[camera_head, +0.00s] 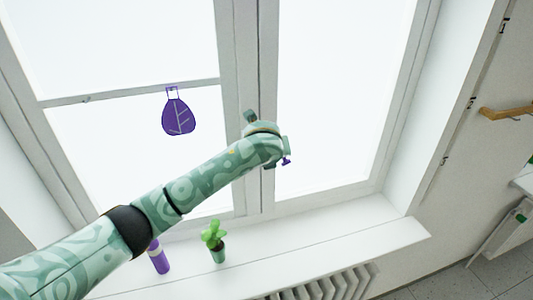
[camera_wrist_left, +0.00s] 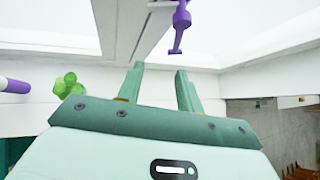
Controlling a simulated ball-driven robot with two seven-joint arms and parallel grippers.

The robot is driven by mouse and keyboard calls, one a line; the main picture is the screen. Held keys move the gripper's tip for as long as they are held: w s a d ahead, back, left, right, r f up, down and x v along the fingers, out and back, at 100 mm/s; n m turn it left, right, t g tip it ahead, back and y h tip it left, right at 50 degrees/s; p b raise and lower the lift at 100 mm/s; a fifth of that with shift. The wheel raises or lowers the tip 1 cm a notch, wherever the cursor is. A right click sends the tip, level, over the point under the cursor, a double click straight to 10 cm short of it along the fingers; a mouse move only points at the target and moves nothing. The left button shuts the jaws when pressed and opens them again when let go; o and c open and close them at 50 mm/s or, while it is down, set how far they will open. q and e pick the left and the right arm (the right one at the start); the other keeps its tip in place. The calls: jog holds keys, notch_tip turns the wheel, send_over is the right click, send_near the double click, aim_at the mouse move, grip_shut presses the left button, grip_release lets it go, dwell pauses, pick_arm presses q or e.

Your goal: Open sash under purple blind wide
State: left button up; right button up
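A white two-sash window fills the head view, with a left sash (camera_head: 225,60) and a right sash (camera_head: 268,60) meeting at the middle. A purple handle (camera_head: 286,161) shows just beside my left gripper (camera_head: 270,142), mostly hidden by it. In the left wrist view the purple handle (camera_wrist_left: 181,22) hangs down from the white frame, beyond the fingertips and slightly right of their middle. My left gripper (camera_wrist_left: 160,68) is open and empty there, apart from the handle. I see no purple blind and cannot tell whether either sash is ajar. My right gripper is not in view.
A radiator (camera_head: 335,284) is under the sill. The sill's right part is clear.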

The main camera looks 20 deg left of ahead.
pick_arm(q)
jog(key=shift+v, duration=1.7)
jog(key=shift+s+a+f, duration=0.1)
jog(key=shift+s+a, duration=0.05)
jog(key=v, duration=1.6)
jog(key=shift+s, duration=0.1)
